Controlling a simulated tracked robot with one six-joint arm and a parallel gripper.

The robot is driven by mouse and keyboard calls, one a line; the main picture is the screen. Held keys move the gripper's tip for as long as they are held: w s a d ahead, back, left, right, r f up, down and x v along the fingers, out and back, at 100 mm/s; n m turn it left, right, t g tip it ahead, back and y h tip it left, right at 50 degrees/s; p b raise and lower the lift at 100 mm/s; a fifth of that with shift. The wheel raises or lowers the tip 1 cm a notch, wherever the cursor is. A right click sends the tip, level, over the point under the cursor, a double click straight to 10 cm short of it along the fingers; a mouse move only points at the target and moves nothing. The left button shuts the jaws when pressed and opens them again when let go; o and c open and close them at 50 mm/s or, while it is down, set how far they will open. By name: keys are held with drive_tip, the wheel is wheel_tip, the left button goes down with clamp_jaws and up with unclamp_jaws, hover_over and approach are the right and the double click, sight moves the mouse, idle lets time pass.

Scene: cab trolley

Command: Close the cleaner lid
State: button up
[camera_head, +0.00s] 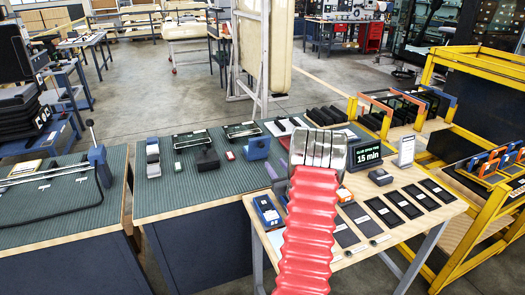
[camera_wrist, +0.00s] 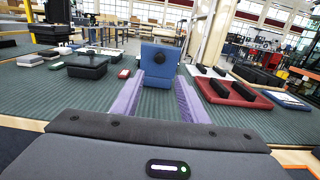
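In the wrist view a blue device (camera_wrist: 158,80), which looks like the cleaner, stands on the green ribbed mat. Its upper part is an upright blue panel (camera_wrist: 160,58) with a dark round spot; this looks like the lid standing raised. The blue device also shows in the head view (camera_head: 257,148), left of my arm's end. My gripper (camera_wrist: 160,105) has its two lavender fingers spread apart with nothing held between them. The device is ahead of the fingers, framed between them; I cannot tell whether they touch it. In the head view my arm hides most of the gripper.
A small red box (camera_wrist: 124,74) and a black box (camera_wrist: 87,66) lie left of the device. A red tray (camera_wrist: 232,97) with black bars is close on the right. A sign reading 15 min (camera_head: 366,155) stands on the right table. Some mat (camera_head: 190,190) is bare in front.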

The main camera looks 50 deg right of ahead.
sight(261, 147)
drive_tip(key=shift+w, duration=0.1)
drive_tip(key=x, duration=1.3)
drive_tip(key=shift+w+d, duration=0.15)
drive_tip(key=shift+w, duration=0.15)
clamp_jaws()
idle(0.4)
drive_tip(key=shift+w+r, duration=0.1)
drive_tip(key=shift+r, duration=0.1)
